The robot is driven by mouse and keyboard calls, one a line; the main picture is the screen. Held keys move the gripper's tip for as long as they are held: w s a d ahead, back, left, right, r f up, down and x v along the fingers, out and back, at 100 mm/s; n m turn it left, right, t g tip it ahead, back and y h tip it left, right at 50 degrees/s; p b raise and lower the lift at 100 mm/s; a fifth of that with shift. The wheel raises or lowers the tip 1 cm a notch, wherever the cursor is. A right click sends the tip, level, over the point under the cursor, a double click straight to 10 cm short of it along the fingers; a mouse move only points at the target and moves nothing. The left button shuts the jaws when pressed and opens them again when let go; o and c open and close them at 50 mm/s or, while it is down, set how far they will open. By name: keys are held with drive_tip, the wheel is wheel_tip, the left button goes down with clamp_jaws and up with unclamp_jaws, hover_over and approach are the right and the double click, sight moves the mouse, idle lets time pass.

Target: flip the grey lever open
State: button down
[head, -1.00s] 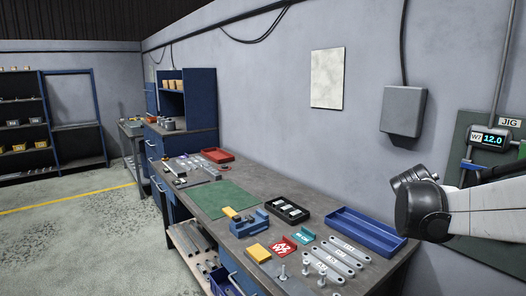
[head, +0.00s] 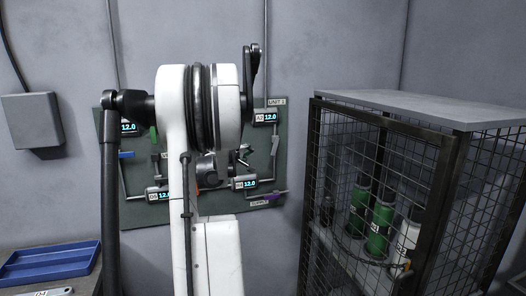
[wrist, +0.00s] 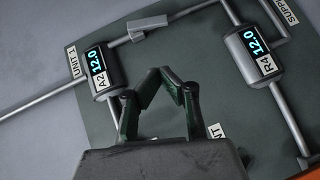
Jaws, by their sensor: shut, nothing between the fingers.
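In the wrist view a grey lever (wrist: 148,26) lies at the top, on a pipe of the dark green panel (wrist: 215,105). It looks roughly in line with the pipe. My gripper (wrist: 161,75) is shut, its fingertips meeting below the lever in the picture, with a visible gap between them and it. Nothing shows between the fingers.
Gauges reading 12.0 sit left (wrist: 98,68) and right (wrist: 256,55) of my gripper. A wire cage (head: 340,180) with green bottles (head: 380,229) stands right; a blue tray (head: 48,263) lies left.

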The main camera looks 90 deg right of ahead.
sight(275, 146)
drive_tip(key=p+x, duration=0.1)
drive_tip(key=x, duration=0.8)
drive_tip(key=shift+s+d+p, duration=0.15)
drive_tip(key=shift+d+p, duration=0.15)
drive_tip(key=shift+d, duration=0.05)
drive_tip(key=shift+s+d+f+p, duration=0.15)
drive_tip(key=shift+s+d+f, duration=0.1)
drive_tip(key=shift+s, duration=0.35)
drive_tip(key=shift+s+d+f+p, duration=0.1)
drive_tip(key=shift+s+d+f, duration=0.1)
drive_tip(key=shift+s, duration=0.4)
drive_tip(key=shift+s+d+f+p, duration=0.15)
drive_tip(key=shift+s+d, duration=0.1)
drive_tip(key=shift+s, duration=0.3)
